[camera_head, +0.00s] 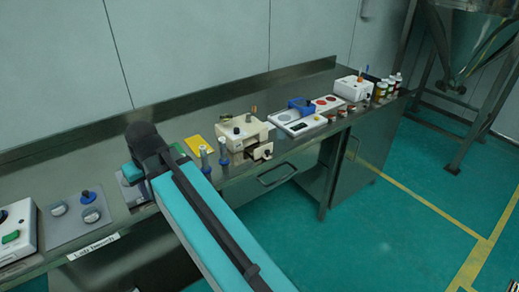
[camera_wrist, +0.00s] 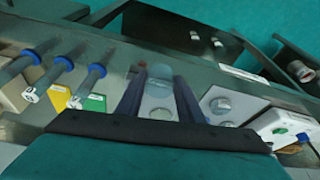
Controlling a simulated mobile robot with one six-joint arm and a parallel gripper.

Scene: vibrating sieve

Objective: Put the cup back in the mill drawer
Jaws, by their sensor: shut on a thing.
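In the wrist view my gripper (camera_wrist: 160,82) is shut on a small, pale, see-through cup (camera_wrist: 160,72), held between the two dark fingertips. A grey plate with a round disc shows just beneath it; I cannot tell how far above it the cup is. In the head view my arm hides the gripper and the cup. The cream mill (camera_head: 240,131) stands on the bench to the right of my arm. Its drawer (camera_head: 262,151) appears to stick out at the front; its inside is not clear. Part of the mill shows at the left edge of the wrist view (camera_wrist: 12,95).
A grey panel with knobs (camera_head: 80,216) is left of my arm. A white device with a blue block (camera_head: 300,116) and several small jars (camera_head: 382,90) stand farther right.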

